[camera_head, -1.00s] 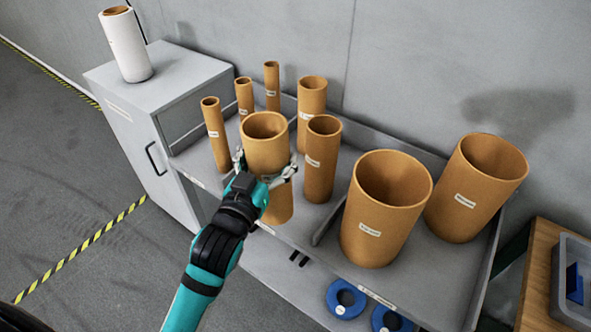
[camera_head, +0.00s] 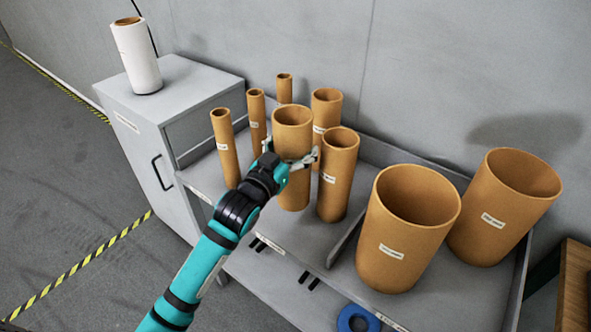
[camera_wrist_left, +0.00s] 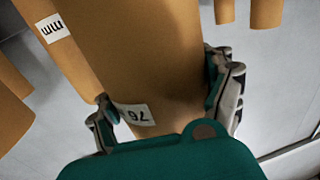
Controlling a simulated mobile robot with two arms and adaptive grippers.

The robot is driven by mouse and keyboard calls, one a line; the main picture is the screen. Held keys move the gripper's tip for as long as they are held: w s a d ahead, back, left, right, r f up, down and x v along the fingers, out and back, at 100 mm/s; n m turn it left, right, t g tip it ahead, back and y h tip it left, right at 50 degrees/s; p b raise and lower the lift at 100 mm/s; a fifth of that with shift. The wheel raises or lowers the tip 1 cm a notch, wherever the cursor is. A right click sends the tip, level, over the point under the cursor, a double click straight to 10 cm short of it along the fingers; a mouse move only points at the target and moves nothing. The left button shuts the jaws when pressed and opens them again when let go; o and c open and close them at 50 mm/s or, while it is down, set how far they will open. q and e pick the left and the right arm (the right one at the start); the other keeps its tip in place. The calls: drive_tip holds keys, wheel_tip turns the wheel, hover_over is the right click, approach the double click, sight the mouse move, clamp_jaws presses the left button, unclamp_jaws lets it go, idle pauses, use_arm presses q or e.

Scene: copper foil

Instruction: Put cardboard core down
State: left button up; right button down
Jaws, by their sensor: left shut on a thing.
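My left gripper (camera_head: 288,158) is shut around a medium brown cardboard core (camera_head: 293,130), which stands upright at the grey shelf. In the left wrist view the same core (camera_wrist_left: 150,60) fills the space between the two fingers (camera_wrist_left: 168,105), with a white label reading 76 facing the palm. Its lower end is at the shelf surface (camera_head: 285,230), but I cannot tell whether it bears on it. A narrower core (camera_head: 338,180) stands close on its right, and a thin core (camera_head: 225,150) stands to its left. My right gripper is not in view.
More cores stand behind: a thin one (camera_head: 257,118), another thin one (camera_head: 284,90) and a medium one (camera_head: 326,108). Two wide cores (camera_head: 410,230) (camera_head: 503,205) stand right of a low divider (camera_head: 345,240). A white roll (camera_head: 138,58) stands on the cabinet (camera_head: 185,85).

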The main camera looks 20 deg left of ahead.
use_arm(q)
wheel_tip(320, 180, down, 7)
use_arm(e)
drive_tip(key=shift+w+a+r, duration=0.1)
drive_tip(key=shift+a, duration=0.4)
use_arm(q)
drive_tip(key=shift+r, duration=0.1)
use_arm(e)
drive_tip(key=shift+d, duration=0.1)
use_arm(q)
drive_tip(key=o, duration=1.3)
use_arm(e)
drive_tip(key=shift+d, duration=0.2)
use_arm(q)
drive_tip(key=shift+s, duration=0.1)
